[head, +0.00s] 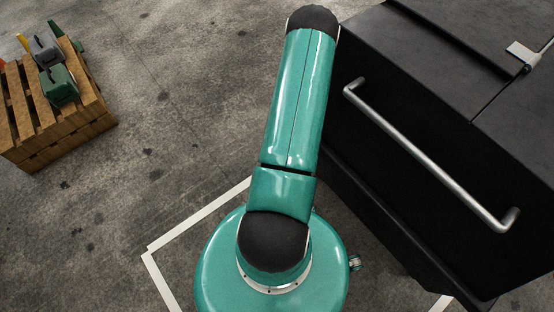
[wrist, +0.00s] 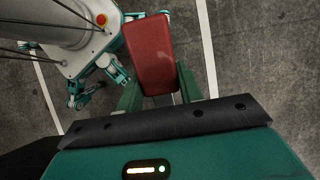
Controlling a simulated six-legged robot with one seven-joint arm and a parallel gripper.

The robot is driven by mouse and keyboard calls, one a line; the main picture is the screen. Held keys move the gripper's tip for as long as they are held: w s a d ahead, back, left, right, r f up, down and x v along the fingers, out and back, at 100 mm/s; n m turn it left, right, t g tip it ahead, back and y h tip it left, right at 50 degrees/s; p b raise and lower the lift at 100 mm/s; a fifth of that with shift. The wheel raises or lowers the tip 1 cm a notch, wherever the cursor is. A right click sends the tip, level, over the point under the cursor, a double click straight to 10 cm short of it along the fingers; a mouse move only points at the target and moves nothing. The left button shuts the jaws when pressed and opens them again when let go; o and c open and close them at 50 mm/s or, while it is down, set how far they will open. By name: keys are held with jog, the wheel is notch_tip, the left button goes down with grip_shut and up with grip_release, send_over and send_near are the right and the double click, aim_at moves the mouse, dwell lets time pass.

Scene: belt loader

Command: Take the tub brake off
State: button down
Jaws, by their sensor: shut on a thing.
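A red, rounded bar-shaped piece (wrist: 150,52) shows in the wrist view; it may be the tub brake's lever, but I cannot tell for sure. My gripper (wrist: 159,90) has its two green fingers on either side of the red piece and is shut on it. The near end of the red piece lies between the fingers. The large black tub-like body (head: 340,135) stands at the right in the head view. In the head view my arm reaches up beside it, and my gripper is hidden there.
A silver bar handle (head: 425,150) juts from the black body's side. A light metal fitting (head: 522,55) is on its top. Concrete floor between is clear.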

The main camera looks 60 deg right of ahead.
jog(key=shift+s+d+r+t+y, duration=0.1)
jog(key=shift+d+r+t+y, duration=0.1)
jog(key=shift+r+y, duration=0.25)
jog(key=shift+s+d+r+t+y, duration=0.1)
jog(key=shift+d+r+t+y, duration=0.1)
jog(key=shift+r+y, duration=0.25)
jog(key=c, duration=0.9)
grip_release()
jog(key=shift+v, duration=3.75)
